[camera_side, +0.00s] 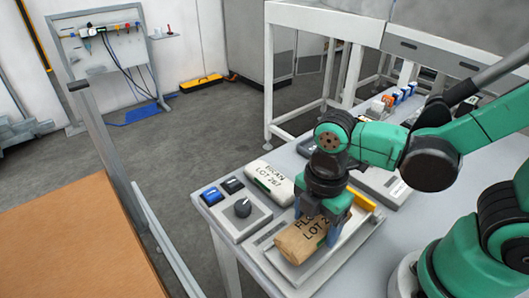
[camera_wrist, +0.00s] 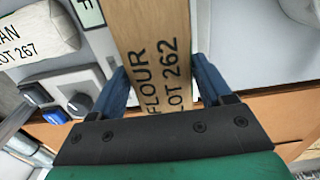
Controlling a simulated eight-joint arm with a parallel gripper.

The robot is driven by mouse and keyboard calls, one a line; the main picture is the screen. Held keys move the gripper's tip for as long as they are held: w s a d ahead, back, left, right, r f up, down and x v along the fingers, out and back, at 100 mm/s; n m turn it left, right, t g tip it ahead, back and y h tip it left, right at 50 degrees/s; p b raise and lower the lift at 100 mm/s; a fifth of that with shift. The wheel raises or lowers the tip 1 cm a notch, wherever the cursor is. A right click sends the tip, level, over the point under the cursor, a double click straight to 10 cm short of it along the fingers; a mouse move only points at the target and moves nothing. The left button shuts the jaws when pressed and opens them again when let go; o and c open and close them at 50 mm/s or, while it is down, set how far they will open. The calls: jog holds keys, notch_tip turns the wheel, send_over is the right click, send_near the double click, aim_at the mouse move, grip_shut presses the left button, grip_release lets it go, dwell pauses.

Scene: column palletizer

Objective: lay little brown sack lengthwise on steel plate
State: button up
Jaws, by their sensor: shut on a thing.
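The little brown sack (camera_side: 301,240) is held in my gripper (camera_side: 321,226), whose blue fingers press its two sides. In the wrist view the sack (camera_wrist: 150,45) runs away between the fingers (camera_wrist: 158,80), with "FLOUR LOT 262" printed on top. The steel plate (camera_side: 352,240) is the pale flat tray at the table's front, and the sack is over it, roughly level. My fingers and the sack cover much of the plate. I cannot tell whether the sack's underside touches it.
A white sack (camera_side: 268,182) marked LOT 267 lies behind the brown one. A control box (camera_side: 240,210) with a knob and buttons stands left of the plate. A yellow item (camera_side: 361,199) lies at the plate's far right. The table's front edge is close.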

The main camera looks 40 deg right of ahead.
jog(key=shift+f, duration=0.75)
jog(key=o, duration=1.4)
jog(key=shift+r, duration=0.1)
jog(key=shift+r, duration=3.4)
jog(key=shift+w+d+m, duration=0.15)
jog(key=shift+w+m, duration=0.1)
jog(key=shift+m, duration=0.25)
jog(key=w+d+r+m+t, duration=0.1)
jog(key=w+d+m+t, duration=0.1)
jog(key=m, duration=0.3)
jog(key=w+d+r+m+t, duration=0.1)
jog(key=d+m+t, duration=0.1)
jog(key=m, duration=0.4)
jog(key=w+d+r+m+t, duration=0.1)
jog(key=w+d+m+t, duration=0.1)
jog(key=m, duration=0.4)
jog(key=shift+w+d+t, duration=0.3)
jog(key=shift+w+t, duration=0.05)
jog(key=shift+t, duration=0.25)
